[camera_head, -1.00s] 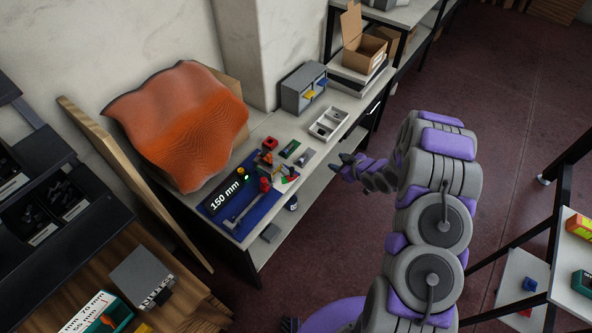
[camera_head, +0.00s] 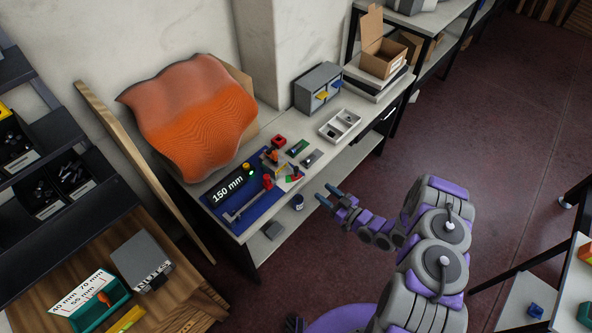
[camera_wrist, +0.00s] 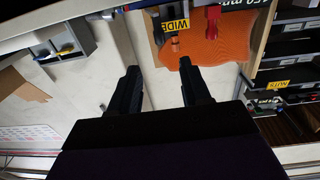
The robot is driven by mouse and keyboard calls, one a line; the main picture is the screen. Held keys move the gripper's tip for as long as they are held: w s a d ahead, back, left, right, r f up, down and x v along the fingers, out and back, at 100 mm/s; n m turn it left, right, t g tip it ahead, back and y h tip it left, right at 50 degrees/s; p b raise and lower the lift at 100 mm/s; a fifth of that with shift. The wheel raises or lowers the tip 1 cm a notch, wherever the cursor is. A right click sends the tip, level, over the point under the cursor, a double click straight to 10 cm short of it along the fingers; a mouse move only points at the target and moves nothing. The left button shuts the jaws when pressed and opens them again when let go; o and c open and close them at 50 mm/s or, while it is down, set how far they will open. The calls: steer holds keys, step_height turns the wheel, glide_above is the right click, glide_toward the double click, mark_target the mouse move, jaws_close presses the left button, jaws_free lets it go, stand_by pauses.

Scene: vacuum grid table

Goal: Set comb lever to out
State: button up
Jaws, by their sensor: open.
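The blue panel (camera_head: 252,217) lies on the bench and carries a black "150 mm" display (camera_head: 228,189). A red knob (camera_head: 267,182) stands by a grey rail on this panel. A small grey fixture with an orange part (camera_head: 273,156) sits behind it. In the wrist view, a yellow "WIDE" label (camera_wrist: 176,25), an orange-tipped part (camera_wrist: 174,44) and a red handle (camera_wrist: 212,20) show above my fingers. I cannot tell which part is the comb lever, or its setting. My gripper (camera_head: 328,194) is open and empty, in front of the bench edge, apart from the panel; its fingers (camera_wrist: 158,74) also show in the wrist view.
A large orange wavy sheet (camera_head: 190,105) stands at the back of the bench. A grey drawer cabinet (camera_head: 317,87) and a white divided tray (camera_head: 340,125) sit to the right. A dark blue cup (camera_head: 297,202) is on the lower shelf. The floor right of the bench is open.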

mark_target(296, 170)
steer(key=b+x, duration=0.2)
steer(key=x, duration=1.3)
steer(key=shift+w+a, duration=0.15)
steer(key=shift+c, duration=0.5)
jaws_close()
